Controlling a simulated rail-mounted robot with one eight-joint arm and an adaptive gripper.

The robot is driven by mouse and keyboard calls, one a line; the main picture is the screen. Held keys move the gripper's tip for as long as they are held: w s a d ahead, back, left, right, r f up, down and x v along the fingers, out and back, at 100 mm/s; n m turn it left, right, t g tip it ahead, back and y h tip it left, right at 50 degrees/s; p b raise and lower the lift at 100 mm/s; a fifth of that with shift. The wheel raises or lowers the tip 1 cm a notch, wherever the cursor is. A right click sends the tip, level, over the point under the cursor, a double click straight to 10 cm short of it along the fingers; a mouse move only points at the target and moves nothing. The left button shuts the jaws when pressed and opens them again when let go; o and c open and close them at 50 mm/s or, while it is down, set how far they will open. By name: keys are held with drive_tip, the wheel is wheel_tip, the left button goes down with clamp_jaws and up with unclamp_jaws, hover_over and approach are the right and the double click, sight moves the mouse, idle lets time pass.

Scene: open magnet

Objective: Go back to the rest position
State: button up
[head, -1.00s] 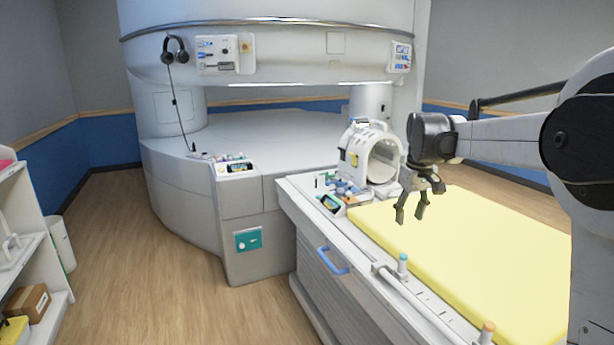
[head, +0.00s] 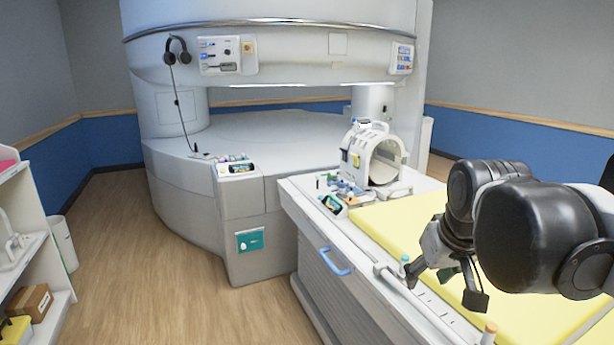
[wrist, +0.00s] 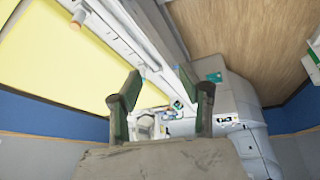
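My gripper (head: 446,284) hangs over the near part of the patient table, above the yellow pad (head: 400,222), in the head view. Its two fingers are spread apart with nothing between them. In the wrist view my gripper (wrist: 161,90) also shows both fingers apart and empty, with the table's end and the scanner beyond them. My black wrist and arm links cover the right part of the pad in the head view.
A white ring-shaped coil (head: 375,155) stands at the table's far end. The open magnet (head: 270,135) is behind it, with headphones (head: 176,50) hanging on it. A blue handle (head: 336,262) juts from the table's side. A white shelf (head: 22,240) is at left. The floor between is clear.

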drive_tip(key=s+a+f+m+t, duration=0.1)
drive_tip(key=s+f, duration=0.6)
drive_tip(key=s, duration=0.4)
drive_tip(key=shift+a+t, duration=0.25)
drive_tip(key=shift+t, duration=0.15)
wheel_tip(320, 180, down, 20)
drive_tip(key=b, duration=2)
